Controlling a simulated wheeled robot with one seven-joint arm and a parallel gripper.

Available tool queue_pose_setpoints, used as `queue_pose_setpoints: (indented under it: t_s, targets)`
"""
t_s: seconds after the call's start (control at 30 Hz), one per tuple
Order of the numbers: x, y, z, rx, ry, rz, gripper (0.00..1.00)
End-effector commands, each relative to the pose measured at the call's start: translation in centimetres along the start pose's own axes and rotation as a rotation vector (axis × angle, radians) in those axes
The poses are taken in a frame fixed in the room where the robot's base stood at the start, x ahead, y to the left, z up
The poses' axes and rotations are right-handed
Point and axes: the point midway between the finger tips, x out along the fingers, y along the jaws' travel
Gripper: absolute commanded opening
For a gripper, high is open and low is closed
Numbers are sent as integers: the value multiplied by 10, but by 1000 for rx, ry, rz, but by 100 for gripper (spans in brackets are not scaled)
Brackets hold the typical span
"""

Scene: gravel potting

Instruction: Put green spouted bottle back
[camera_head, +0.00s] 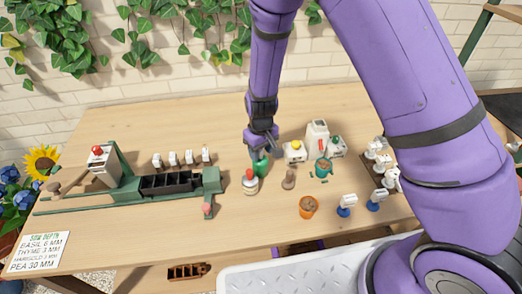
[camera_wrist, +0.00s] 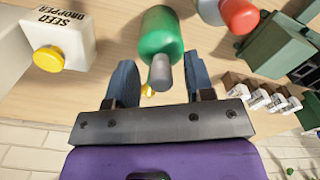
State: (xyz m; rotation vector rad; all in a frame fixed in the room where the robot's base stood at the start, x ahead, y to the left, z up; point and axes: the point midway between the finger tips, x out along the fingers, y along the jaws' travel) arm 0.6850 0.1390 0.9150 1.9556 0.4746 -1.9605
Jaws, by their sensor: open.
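The green spouted bottle (camera_wrist: 160,35) stands on the wooden table and shows partly in the head view (camera_head: 262,166), behind a white bottle with a red top. My gripper (camera_wrist: 159,66) is open, with its blue-grey fingers spread on either side of the bottle's grey spout (camera_wrist: 161,73). The green body lies just beyond the fingertips, and neither finger visibly touches it. In the head view my gripper (camera_head: 261,150) points down right at the bottle, and hides part of it.
The white red-topped bottle (camera_head: 250,183) stands close in front. The seed dropper box (camera_head: 295,152) is to the right, with a white jug (camera_head: 317,133), a green pot (camera_head: 323,166) and an orange pot (camera_head: 307,207). A green rig with a black tray (camera_head: 168,183) stands left.

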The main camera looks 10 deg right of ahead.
Motion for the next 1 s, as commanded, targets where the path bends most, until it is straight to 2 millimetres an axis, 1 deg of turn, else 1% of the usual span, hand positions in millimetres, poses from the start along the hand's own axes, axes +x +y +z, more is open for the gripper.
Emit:
queue_pose_setpoints:
  t_s: [0.17,0.27,0.5,0.7,0.83,1.0]
  targets:
    - [-17,0,-1,-2,4,0,48]
    - [-34,0,-1,-1,5,0,48]
    - [-81,0,-1,-1,5,0,48]
    - [-110,0,-1,-1,4,0,48]
    - [-119,0,0,-1,2,0,48]
    - [-122,0,0,0,1,0,48]
